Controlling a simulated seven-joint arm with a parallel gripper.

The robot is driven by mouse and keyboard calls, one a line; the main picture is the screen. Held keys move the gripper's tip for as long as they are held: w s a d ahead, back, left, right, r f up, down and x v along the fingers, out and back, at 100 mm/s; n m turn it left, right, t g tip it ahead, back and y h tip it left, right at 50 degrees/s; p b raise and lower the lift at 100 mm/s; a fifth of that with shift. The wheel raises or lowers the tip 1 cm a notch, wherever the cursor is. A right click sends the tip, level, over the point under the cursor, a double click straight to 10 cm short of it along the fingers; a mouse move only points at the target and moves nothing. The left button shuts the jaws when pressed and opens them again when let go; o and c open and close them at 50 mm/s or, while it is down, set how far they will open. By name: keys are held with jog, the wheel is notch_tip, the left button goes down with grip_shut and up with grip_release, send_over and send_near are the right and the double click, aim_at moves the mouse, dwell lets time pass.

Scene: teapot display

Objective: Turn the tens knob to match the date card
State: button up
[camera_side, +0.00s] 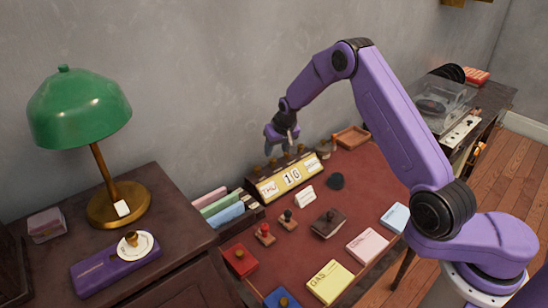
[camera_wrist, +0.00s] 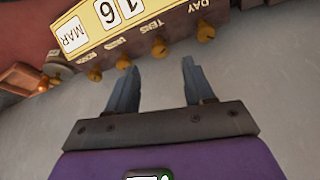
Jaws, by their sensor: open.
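The perpetual calendar (camera_side: 287,178) stands at the back of the desk. In the wrist view the calendar face (camera_wrist: 105,38) appears turned round, with MAR at left. The brass tens knob (camera_wrist: 158,47) sticks out of its edge beside the TENS label. My gripper (camera_wrist: 157,76) is open and empty, its fingertips on either side of the tens knob's line but short of it. In the side view my gripper (camera_side: 289,146) hangs above the calendar's back. A small white card (camera_side: 304,195) stands before the calendar; its writing is illegible.
Other brass knobs, including the day knob (camera_wrist: 205,31), sit close beside the tens knob. Stamps (camera_side: 264,234), a dark book (camera_side: 328,223) and a yellow pad (camera_side: 330,282) lie on the desk. A file rack (camera_side: 222,208) stands left of the calendar, and the wall is behind.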

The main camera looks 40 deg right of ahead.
aim_at(273, 160)
jog(key=shift+x, duration=2.8)
grip_shut()
